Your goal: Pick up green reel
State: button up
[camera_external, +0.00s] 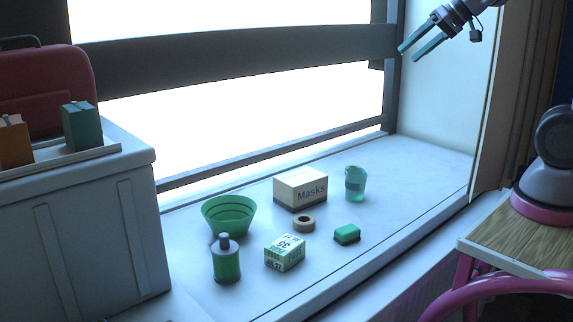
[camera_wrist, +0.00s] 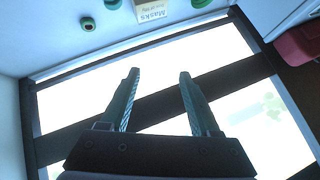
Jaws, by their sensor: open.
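The only reel-shaped thing I make out is a small ring-shaped roll (camera_external: 303,223) lying flat on the sill in front of the Masks box in the external view. My gripper (camera_external: 422,50) is open and empty, high at the upper right of the external view, well above and apart from the things on the sill. In the wrist view its two fingers (camera_wrist: 158,75) are spread in front of the window.
The roll stands among a Masks box (camera_external: 300,189), green bowl (camera_external: 229,214), green bottle (camera_external: 227,265), small carton (camera_external: 285,253), green block (camera_external: 346,234) and green cup (camera_external: 355,183). A grey chest (camera_external: 107,245) bounds the left. The sill's right end is clear.

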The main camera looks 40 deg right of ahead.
jog(key=w+a+f+n+t+y, duration=0.15)
jog(key=w+a+f, duration=0.25)
jog(key=w+a, duration=1)
jog(key=w+a+f+t, duration=0.1)
jog(key=w+a+f, duration=0.1)
jog(key=a+f, duration=0.45)
jog(key=w+a+f+t, duration=0.2)
jog(key=w+a+f, duration=0.1)
jog(key=a, duration=0.6)
jog(key=n+t+y, duration=0.2)
jog(key=n+t, duration=0.2)
jog(key=n, duration=0.2)
send_near(220, 237)
jog(key=w, duration=0.2)
jog(key=shift+w+a+g, duration=0.2)
jog(key=shift+w+g, duration=0.05)
jog(key=shift+w, duration=0.05)
jog(key=x, duration=0.4)
jog(key=shift+w+a, duration=0.15)
jog(key=shift+w, duration=0.05)
jog(key=shift+x, duration=2.8)
jog(key=shift+d+f, duration=0.2)
grip_shut()
